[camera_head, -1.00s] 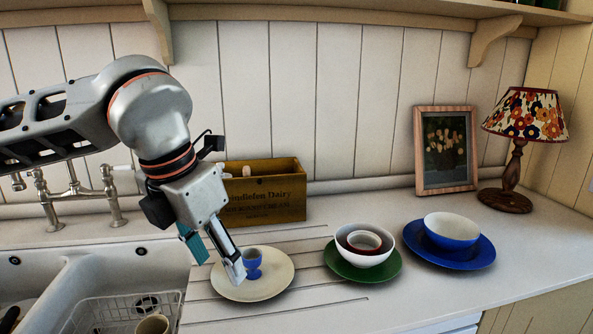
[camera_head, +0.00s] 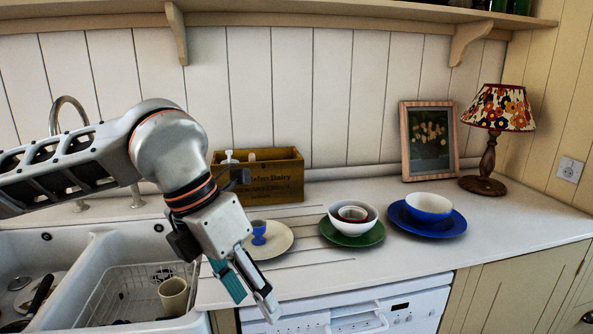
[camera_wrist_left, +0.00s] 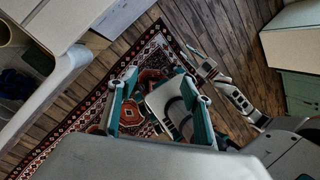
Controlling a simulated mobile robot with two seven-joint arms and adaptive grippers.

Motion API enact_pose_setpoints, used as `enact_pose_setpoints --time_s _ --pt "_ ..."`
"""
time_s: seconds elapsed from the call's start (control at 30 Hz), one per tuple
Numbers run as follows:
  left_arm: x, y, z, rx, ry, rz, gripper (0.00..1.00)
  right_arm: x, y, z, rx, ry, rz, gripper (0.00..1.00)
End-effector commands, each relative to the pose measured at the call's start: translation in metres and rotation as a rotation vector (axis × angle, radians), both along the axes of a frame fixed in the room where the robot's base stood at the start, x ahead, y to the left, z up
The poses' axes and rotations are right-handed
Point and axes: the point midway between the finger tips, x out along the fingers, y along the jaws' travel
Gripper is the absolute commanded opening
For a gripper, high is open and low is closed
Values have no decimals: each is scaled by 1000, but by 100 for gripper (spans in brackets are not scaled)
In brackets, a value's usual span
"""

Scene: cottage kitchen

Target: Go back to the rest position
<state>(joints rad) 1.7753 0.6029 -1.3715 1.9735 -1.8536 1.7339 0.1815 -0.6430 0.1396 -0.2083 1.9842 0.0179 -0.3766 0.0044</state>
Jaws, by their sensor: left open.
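My left gripper (camera_head: 254,290) is open and empty in the head view. It hangs in front of the counter's front edge, near the sink's right side. In the left wrist view its two teal fingers (camera_wrist_left: 162,112) stand apart, with the floor and parts of my own body beyond them. A blue egg cup (camera_head: 259,232) stands on a cream plate (camera_head: 279,245) behind the gripper, apart from it.
A green plate (camera_head: 369,239) with stacked bowls (camera_head: 340,226) and a blue plate (camera_head: 455,228) with a blue bowl (camera_head: 428,205) stand to the right. A wooden box (camera_head: 275,187), a picture frame (camera_head: 405,150) and a lamp (camera_head: 488,160) stand behind. The sink (camera_head: 98,257) holds a wire rack and mug (camera_head: 172,297).

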Motion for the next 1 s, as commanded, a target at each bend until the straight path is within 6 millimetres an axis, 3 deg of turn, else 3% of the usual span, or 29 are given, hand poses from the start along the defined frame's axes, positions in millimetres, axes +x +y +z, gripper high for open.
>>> enact_pose_setpoints --time_s 0.1,0.27,0.4,0.57,0.77,0.9,1.0 --pt "-23 -32 -15 -115 95 -72 49 7 0 5 1 -13 -1 23" --pt "-62 -81 -22 -338 254 -157 49 6 0 5 2 -11 -1 23" --pt "-91 -120 -12 -576 404 -188 49 2 0 3 2 -3 -2 23" --pt "-107 -149 13 -858 568 -157 49 -1 0 3 3 3 -2 23" --pt "-93 -163 45 -1209 755 -13 49 -2 1 4 5 3 -2 23" --pt "-62 -155 54 -1437 872 161 49 -1 1 5 7 2 -2 23" --pt "-33 -142 49 -1584 943 320 49 -1 1 6 7 1 -2 23"
